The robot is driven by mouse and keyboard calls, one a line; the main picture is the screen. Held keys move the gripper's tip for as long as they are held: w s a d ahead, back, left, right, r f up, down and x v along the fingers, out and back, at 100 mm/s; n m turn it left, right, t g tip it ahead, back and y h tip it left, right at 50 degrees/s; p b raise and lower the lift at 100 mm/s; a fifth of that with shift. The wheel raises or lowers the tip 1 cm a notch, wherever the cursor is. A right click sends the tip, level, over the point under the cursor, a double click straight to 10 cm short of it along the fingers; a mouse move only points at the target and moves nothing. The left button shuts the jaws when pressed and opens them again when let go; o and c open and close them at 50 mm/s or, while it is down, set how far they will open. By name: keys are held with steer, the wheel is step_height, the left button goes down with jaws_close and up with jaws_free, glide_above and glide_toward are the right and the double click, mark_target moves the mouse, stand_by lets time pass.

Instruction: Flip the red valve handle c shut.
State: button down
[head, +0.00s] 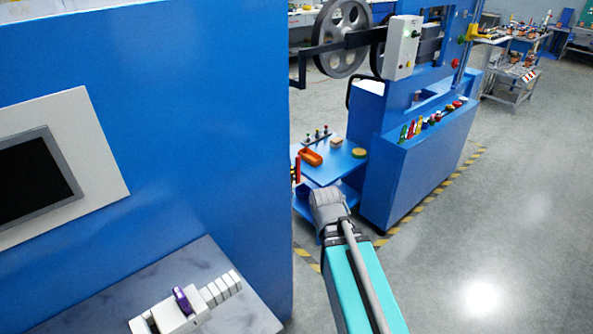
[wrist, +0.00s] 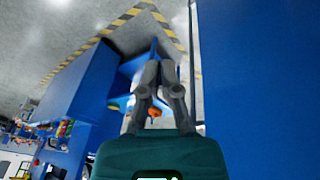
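Several small coloured handles, among them red ones (head: 450,106), stand in a row on the sloped top of a blue machine in the head view. Another red upright piece (head: 297,169) shows at the edge of the near blue panel. I cannot tell which red piece is handle c. My gripper (wrist: 159,68) points away from the wrist camera with its two fingers close together and nothing seen between the tips. Whether they touch is unclear. In the head view its fingers are not clearly seen beyond my grey wrist, which is near a low blue table and apart from the handle row.
A large blue panel (head: 215,110) fills the left. The blue machine (head: 400,185) carries wheels and a grey control box (head: 402,48). The low blue table (head: 333,170) holds an orange tray (head: 311,157) and small parts. Open floor (head: 500,220) lies to the right.

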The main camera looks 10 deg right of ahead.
steer(key=w+d+r+n+t+h+b, duration=0.1)
steer(key=w+d+r+n+t+b, duration=0.1)
steer(key=w+d+r+n+t, duration=0.45)
steer(key=w+d+r+n+t+b, duration=0.2)
steer(key=w+d+r+n+t, duration=0.15)
steer(key=w+r+t, duration=0.6)
steer(key=w+a+n+y+b, duration=0.2)
steer(key=a+n+y, duration=0.2)
steer(key=n+y, duration=0.6)
steer(key=n+g+y+b, duration=0.1)
steer(key=n+g+y, duration=0.5)
steer(key=n, duration=0.2)
glide_toward(297, 168)
steer(key=shift+s+a+r, duration=0.15)
steer(key=shift+s+r, duration=0.4)
steer(key=shift+s, duration=0.1)
steer(key=shift+x, duration=5)
